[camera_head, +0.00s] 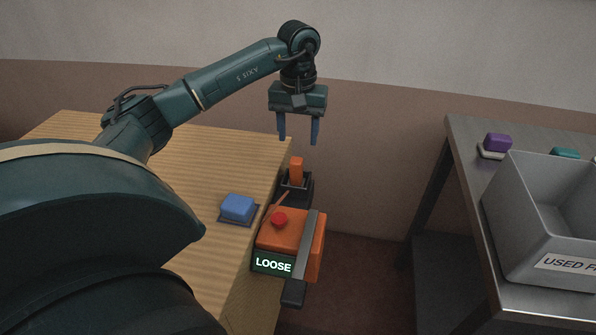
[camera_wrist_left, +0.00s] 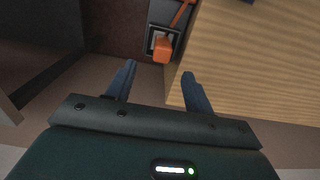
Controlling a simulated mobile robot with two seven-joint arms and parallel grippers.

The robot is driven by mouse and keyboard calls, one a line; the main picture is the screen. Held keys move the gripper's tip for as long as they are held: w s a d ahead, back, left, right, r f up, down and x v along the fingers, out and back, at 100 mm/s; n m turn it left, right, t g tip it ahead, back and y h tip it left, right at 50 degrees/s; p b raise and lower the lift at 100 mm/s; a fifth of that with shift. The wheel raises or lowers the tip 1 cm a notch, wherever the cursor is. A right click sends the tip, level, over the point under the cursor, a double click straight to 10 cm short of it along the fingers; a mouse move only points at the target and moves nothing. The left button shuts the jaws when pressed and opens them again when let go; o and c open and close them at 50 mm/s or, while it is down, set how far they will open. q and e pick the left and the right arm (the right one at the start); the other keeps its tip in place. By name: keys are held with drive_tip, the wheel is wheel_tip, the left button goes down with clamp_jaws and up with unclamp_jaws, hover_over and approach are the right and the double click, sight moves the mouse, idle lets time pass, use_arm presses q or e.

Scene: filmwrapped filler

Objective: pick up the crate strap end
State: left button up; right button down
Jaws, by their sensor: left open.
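The strap end, an orange upright tab (camera_head: 297,170), stands in a small black holder (camera_head: 294,190) at the table's right edge. In the left wrist view the tab (camera_wrist_left: 163,50) shows between and beyond the fingertips, with an orange strip (camera_wrist_left: 182,13) leading away from the holder. My left gripper (camera_head: 298,138) points down above the tab, open and empty, with a gap between fingertips and tab. Its two blue fingers (camera_wrist_left: 158,72) stand apart in the left wrist view. My right gripper is not in view.
An orange device (camera_head: 280,238) with a red button, a grey lever and a sign reading LOOSE sits at the table edge. A blue block (camera_head: 238,207) lies on the wooden table (camera_head: 190,170). Right, a metal table holds a grey bin (camera_head: 545,225) and a purple block (camera_head: 497,142).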

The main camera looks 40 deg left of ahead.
sight(296, 159)
use_arm(q)
wheel_tip(296, 159, down, 5)
drive_tip(key=shift+f, duration=0.1)
drive_tip(key=shift+s+a+f+b, duration=0.1)
drive_tip(key=shift+a+f+b, duration=0.05)
drive_tip(key=shift+f, duration=1.2)
drive_tip(key=shift+a+f+b, duration=0.1)
drive_tip(key=shift+f+b, duration=0.05)
drive_tip(key=shift+f, duration=1.15)
drive_tip(key=shift+c, duration=0.3)
clamp_jaws()
drive_tip(key=shift+r, duration=0.1)
